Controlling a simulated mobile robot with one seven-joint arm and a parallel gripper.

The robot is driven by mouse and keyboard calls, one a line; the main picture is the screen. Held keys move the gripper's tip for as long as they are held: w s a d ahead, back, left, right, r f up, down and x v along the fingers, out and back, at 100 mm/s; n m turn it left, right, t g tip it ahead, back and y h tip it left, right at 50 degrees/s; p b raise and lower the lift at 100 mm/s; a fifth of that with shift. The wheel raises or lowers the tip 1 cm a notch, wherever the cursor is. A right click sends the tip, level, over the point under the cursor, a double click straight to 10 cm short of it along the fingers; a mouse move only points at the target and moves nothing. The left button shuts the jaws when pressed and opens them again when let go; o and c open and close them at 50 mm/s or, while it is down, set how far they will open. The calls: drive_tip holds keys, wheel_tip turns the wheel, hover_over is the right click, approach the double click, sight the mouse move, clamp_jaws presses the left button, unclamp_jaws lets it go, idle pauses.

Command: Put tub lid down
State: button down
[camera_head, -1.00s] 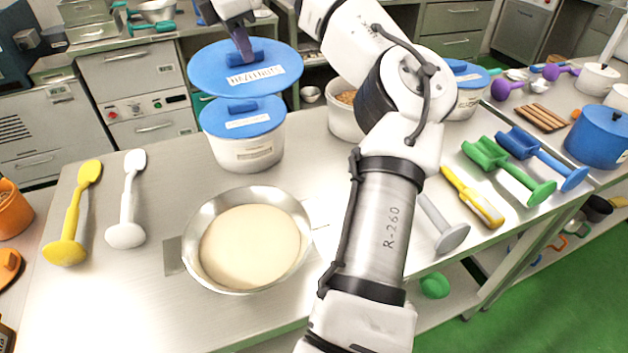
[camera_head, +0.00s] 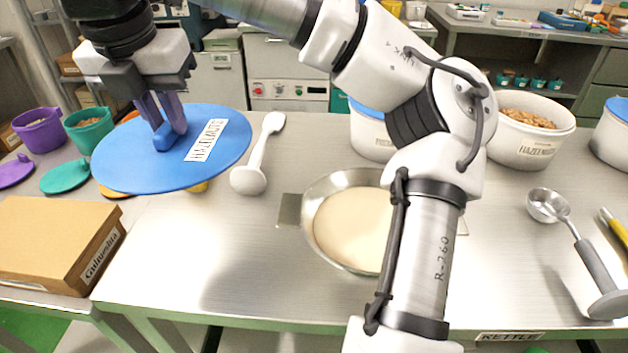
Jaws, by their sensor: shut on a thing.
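The blue tub lid (camera_head: 112,157), round with a white "HAZELNUTS" label, hangs from my gripper (camera_head: 165,135) at the upper left. My gripper is shut on the lid's raised blue handle. The lid is tilted in the picture and held above the left part of the steel table, apart from it as far as I can tell. An open white tub of nuts (camera_head: 531,140) with a hazelnut label stands at the right. Another white tub with a blue lid (camera_head: 372,133) is partly hidden behind my arm.
A kettle of cream mixture (camera_head: 350,225) sits mid-table, partly behind my arm. A white paddle (camera_head: 250,178) lies near the lid, and something yellow is mostly hidden under it. A cardboard box (camera_head: 50,240) is at left. The table's front left (camera_head: 190,270) is bare.

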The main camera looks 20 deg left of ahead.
wheel_tip(320, 180, down, 20)
drive_tip(key=shift+b, duration=1.05)
drive_tip(key=c, duration=1.8)
unclamp_jaws()
drive_tip(key=shift+f, duration=0.15)
drive_tip(key=o, duration=0.5)
drive_tip(key=shift+c, duration=0.2)
drive_tip(key=shift+r, duration=0.2)
drive_tip(key=v, duration=1.2)
drive_tip(key=shift+p, duration=0.3)
